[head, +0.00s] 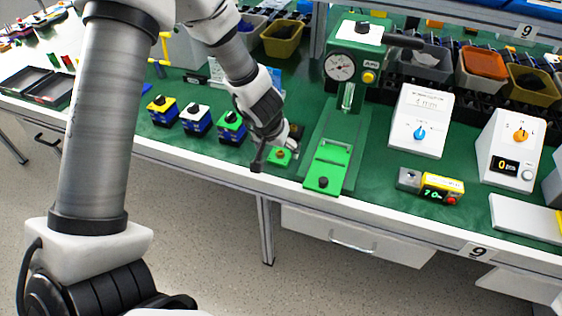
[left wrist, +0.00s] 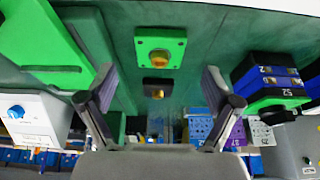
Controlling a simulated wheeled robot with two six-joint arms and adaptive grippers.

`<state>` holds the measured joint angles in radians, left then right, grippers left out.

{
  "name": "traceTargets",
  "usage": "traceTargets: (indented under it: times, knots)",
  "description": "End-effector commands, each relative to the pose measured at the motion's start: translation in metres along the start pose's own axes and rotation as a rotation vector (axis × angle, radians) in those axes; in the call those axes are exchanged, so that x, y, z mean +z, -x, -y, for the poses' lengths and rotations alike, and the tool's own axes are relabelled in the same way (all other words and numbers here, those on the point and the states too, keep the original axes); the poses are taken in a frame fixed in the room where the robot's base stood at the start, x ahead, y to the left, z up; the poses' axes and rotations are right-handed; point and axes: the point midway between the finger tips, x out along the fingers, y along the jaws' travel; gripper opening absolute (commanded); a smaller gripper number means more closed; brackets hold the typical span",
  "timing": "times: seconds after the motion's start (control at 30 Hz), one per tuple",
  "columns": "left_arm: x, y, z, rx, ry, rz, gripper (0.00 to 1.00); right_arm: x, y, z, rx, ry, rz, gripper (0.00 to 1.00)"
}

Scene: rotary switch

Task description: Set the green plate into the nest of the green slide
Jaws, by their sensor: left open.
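The green plate (head: 281,155) lies on the green bench mat, left of the green slide (head: 336,178). It has an orange round piece in its middle. In the left wrist view the green plate (left wrist: 144,46) lies ahead of the fingers, and part of the green slide (left wrist: 38,40) shows at upper left. My left gripper (head: 276,156) is at the plate in the head view. Its fingers (left wrist: 158,80) are apart in the left wrist view, with nothing held between them. I cannot clearly make out the nest. My right gripper is out of view.
A dark plate (left wrist: 146,87) with an orange middle lies close to the green plate. Several blue blocks (head: 196,121) stand to the left. A green press with a dial (head: 341,67) rises behind the slide. A white box with a blue knob (head: 419,122) stands to the right.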

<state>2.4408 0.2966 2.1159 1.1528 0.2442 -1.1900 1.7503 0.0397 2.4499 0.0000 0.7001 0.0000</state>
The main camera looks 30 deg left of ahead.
Motion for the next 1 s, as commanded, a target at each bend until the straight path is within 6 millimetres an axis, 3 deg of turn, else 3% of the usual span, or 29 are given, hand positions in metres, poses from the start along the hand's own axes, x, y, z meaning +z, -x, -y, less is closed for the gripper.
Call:
traceTargets:
  times: [0.03,0.13,0.37,0.4,0.57,0.6,1.0]
  knots:
    - [0.003,-0.017,0.0,-0.001,-0.001,0.001,0.9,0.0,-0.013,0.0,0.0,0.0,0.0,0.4]
    - [0.002,-0.034,-0.001,-0.001,-0.001,0.001,0.9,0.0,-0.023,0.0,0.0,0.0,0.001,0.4]
    - [0.0,-0.036,-0.001,0.0,-0.001,0.0,0.9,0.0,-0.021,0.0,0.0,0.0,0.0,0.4]
    - [0.0,-0.036,-0.001,0.0,-0.001,0.0,0.86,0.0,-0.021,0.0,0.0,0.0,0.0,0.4]
    - [0.0,-0.036,-0.001,0.0,-0.001,0.001,0.29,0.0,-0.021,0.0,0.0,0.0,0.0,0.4]
    - [0.0,-0.036,-0.001,0.0,-0.001,0.001,0.24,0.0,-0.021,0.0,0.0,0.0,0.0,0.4]
    - [-0.001,-0.032,-0.001,0.0,-0.001,0.001,0.24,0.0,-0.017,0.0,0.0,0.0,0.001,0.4]
